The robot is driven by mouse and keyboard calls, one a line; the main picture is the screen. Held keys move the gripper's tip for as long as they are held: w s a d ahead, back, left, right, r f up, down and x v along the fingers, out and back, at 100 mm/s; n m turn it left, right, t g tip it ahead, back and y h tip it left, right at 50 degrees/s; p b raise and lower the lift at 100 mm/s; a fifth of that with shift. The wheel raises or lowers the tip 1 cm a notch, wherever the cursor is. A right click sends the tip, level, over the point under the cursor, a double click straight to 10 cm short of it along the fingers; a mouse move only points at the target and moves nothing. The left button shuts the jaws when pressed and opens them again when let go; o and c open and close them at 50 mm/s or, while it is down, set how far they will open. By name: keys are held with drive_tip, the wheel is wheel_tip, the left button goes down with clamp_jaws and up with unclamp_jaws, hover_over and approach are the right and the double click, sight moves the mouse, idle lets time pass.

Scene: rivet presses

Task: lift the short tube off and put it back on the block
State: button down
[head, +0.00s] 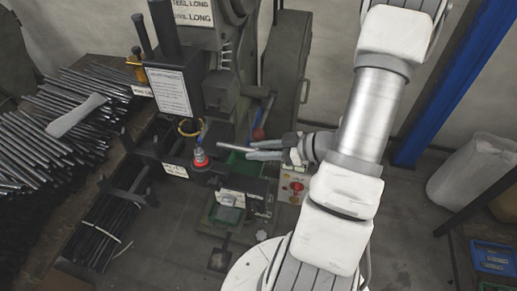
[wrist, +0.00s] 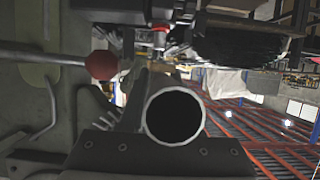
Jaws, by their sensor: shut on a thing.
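The short tube (head: 232,147) is a grey metal tube, held roughly level in the head view with its free end pointing left. My gripper (head: 268,153) is shut on it, in front of the press. In the wrist view the tube (wrist: 147,120) shows its round, hollow open end close to the camera, above the dark gripper part with screws. The tube looks raised clear of the press, though its far end is hidden in the wrist view. I cannot tell for certain which press part is the block; a dark part with a red fitting (head: 200,157) is left of the tube.
A lever with a red ball (wrist: 103,65) is close to the tube in the wrist view. The press (head: 222,90) stands behind. A rack of long rods (head: 60,140) is at left, a control box with a red button (head: 296,186) right of the press.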

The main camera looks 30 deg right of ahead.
drive_tip(key=s+a+p, duration=0.2)
drive_tip(key=s+a, duration=0.2)
drive_tip(key=shift+s+a+r, duration=0.2)
drive_tip(key=shift+s+a, duration=0.05)
idle(0.3)
drive_tip(key=p, duration=0.3)
drive_tip(key=shift+s+a, duration=0.3)
